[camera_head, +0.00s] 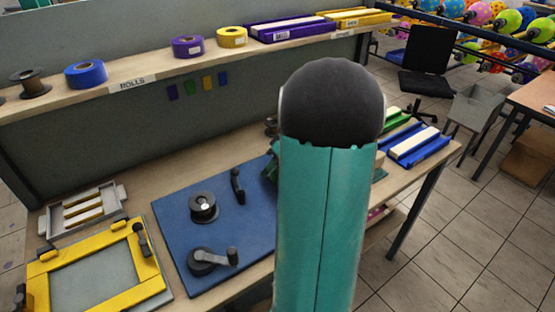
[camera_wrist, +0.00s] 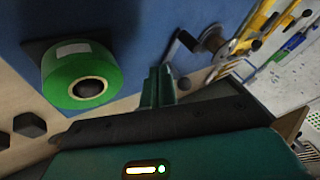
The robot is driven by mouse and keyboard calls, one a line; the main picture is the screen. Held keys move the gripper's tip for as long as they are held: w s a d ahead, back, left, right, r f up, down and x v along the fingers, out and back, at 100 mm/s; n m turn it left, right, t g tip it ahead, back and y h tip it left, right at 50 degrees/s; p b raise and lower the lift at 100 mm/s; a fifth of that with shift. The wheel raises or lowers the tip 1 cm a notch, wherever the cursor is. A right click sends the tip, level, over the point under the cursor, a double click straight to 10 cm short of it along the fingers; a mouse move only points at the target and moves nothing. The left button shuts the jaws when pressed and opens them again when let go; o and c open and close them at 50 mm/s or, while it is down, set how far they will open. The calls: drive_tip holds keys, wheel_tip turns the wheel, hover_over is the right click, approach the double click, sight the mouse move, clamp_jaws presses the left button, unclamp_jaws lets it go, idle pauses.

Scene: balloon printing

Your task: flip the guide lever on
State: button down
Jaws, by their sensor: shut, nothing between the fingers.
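In the head view a small black upright lever (camera_head: 237,187) stands on the blue board (camera_head: 175,218), right of a black spool hub (camera_head: 203,208). A crank with a grey arm (camera_head: 212,260) is at the board's front. I cannot tell for certain which is the guide lever. In the wrist view my gripper (camera_wrist: 157,84) is shut and empty, its green fingertips over the blue board's edge. A dark bent lever or crank arm (camera_wrist: 181,45) lies just beyond the fingertips, close to a metallic hub (camera_wrist: 213,40).
A green roll (camera_wrist: 82,75) sits left of my fingers in the wrist view. A yellow frame (camera_head: 42,280) is left of the board. Coloured rolls, including a blue one (camera_head: 86,74), stand on the back shelf. A blue tray (camera_head: 414,146) is at the bench's right.

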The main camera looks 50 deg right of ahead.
sight(237, 180)
drive_tip(key=x, duration=0.3)
drive_tip(key=shift+w+a+f, duration=0.1)
drive_tip(key=shift+a+f, duration=0.05)
drive_tip(key=shift+a, duration=1.9)
drive_tip(key=shift+w+a, duration=0.1)
drive_tip(key=shift+w+a+m+t+h, duration=0.15)
drive_tip(key=shift+a+m+t+h, duration=0.1)
drive_tip(key=shift+a+m, duration=0.3)
drive_tip(key=shift+w+a+m+t+h, duration=0.15)
drive_tip(key=shift+a+m+t+h, duration=0.1)
drive_tip(key=shift+a+m, duration=0.35)
drive_tip(key=a+m, duration=0.1)
drive_tip(key=w+a+m+h, duration=0.1)
drive_tip(key=m, duration=0.1)
drive_tip(key=shift+w+t+h, duration=0.1)
drive_tip(key=shift+t+h, duration=0.2)
drive_tip(key=shift+t, duration=0.1)
drive_tip(key=shift+w+a, duration=0.35)
drive_tip(key=shift+w, duration=0.05)
drive_tip(key=shift+a, duration=0.1)
